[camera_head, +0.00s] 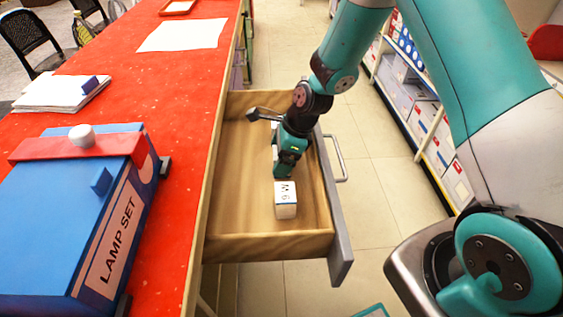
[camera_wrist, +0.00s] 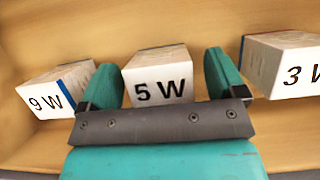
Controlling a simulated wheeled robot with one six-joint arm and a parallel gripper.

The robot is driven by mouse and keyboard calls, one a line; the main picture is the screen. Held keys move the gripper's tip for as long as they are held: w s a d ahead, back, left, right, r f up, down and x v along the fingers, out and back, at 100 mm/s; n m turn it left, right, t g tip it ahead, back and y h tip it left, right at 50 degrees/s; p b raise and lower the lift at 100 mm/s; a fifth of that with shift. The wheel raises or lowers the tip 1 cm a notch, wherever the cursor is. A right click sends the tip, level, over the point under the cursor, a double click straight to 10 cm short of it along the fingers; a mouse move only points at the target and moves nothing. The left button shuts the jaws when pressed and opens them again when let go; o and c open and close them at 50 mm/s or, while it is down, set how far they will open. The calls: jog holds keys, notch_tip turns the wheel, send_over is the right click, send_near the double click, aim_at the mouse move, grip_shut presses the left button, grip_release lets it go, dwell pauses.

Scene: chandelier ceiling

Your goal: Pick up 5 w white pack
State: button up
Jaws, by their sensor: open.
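The 5 W white pack (camera_wrist: 158,92) lies in the open wooden drawer, in the middle of the wrist view, with its "5 W" face toward the camera. My gripper (camera_wrist: 160,68) is open, one teal finger on each side of this pack. Gaps show between fingers and pack, and I see no grip on it. In the head view my gripper (camera_head: 287,168) is low inside the drawer and hides most of the 5 W pack. A 9 W pack (camera_wrist: 48,101) is to the left in the wrist view, and a 3 W pack (camera_wrist: 290,78) is to the right.
The drawer (camera_head: 236,205) has wooden walls and a grey front (camera_head: 338,225) with a metal handle. The 9 W pack (camera_head: 286,210) stands nearer the head camera. A red counter (camera_head: 190,85) with a blue lamp set box (camera_head: 70,220) is at left; shelves stand at right.

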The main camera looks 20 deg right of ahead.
jog(key=shift+a+f, duration=0.15)
jog(key=shift+f, duration=0.25)
jog(key=shift+c, duration=0.4)
jog(key=c, duration=0.9)
jog(key=shift+c, duration=0.2)
